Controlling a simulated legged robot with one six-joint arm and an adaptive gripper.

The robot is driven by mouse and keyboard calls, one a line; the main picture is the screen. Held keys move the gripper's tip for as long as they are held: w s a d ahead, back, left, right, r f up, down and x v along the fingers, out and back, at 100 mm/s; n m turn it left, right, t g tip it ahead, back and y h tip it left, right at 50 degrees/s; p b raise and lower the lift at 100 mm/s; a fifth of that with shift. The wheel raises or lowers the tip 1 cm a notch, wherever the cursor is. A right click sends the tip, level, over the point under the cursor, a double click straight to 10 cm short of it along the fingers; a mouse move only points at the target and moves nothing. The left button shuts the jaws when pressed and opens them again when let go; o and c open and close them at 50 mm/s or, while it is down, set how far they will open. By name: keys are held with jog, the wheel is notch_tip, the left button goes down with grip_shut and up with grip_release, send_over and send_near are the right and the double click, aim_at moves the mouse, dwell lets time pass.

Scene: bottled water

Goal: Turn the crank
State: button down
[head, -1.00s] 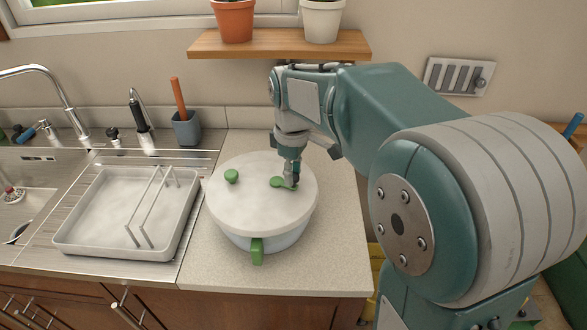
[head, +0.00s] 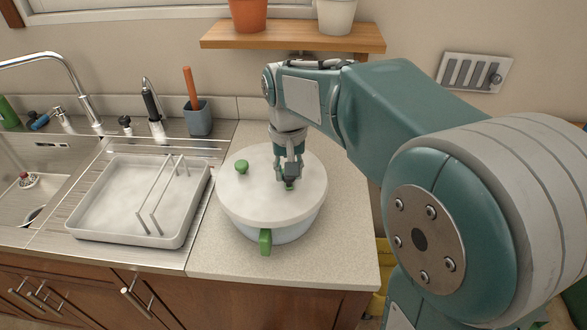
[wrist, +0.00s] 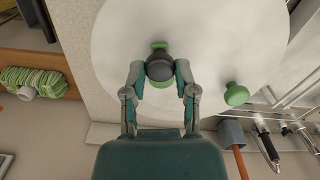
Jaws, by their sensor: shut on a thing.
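The salad spinner stands on the counter, a pale bowl (head: 290,230) under a round white lid (head: 255,200). A green knob (head: 242,167) sits on the lid's left side; it also shows in the wrist view (wrist: 237,95). The green crank (head: 289,187) is mostly hidden under my gripper (head: 288,176), right of the lid's middle. In the wrist view my gripper (wrist: 160,72) has its fingers either side of the crank's dark round knob (wrist: 160,68), with a green part (wrist: 160,46) showing just beyond. A green tab (head: 265,241) hangs at the lid's front edge.
A grey dish tray (head: 115,210) with a wire rack stands to the left, beside the sink (head: 30,185). A grey cup (head: 198,119) stands behind it. A wooden shelf (head: 290,37) with pots hangs above. Bare counter (head: 345,215) lies right of the spinner.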

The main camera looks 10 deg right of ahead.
jog(key=m, duration=0.2)
jog(key=a+m, duration=0.2)
jog(key=m, duration=0.1)
jog(key=shift+w+f+m, duration=0.15)
jog(key=shift+w+m, duration=0.1)
jog(key=shift+m, duration=0.05)
jog(key=m, duration=0.2)
jog(key=w+a+m, duration=0.1)
jog(key=m, duration=0.2)
jog(key=shift+w+a, duration=0.1)
jog(key=shift+w, duration=0.1)
jog(key=m, duration=0.2)
jog(key=w+m, duration=0.1)
jog(key=m, duration=0.2)
jog(key=shift+w+a+m, duration=0.25)
jog(key=shift+w+m, duration=0.15)
jog(key=shift+w+d+m, duration=0.1)
jog(key=shift+w+m, duration=0.35)
jog(key=shift+m, duration=0.8)
jog(key=shift+w+d+m, duration=0.1)
jog(key=shift+w+m, duration=0.35)
jog(key=shift+m, duration=0.8)
jog(key=shift+c, duration=2)
grip_release()
jog(key=shift+w, duration=0.1)
jog(key=shift+a, duration=0.1)
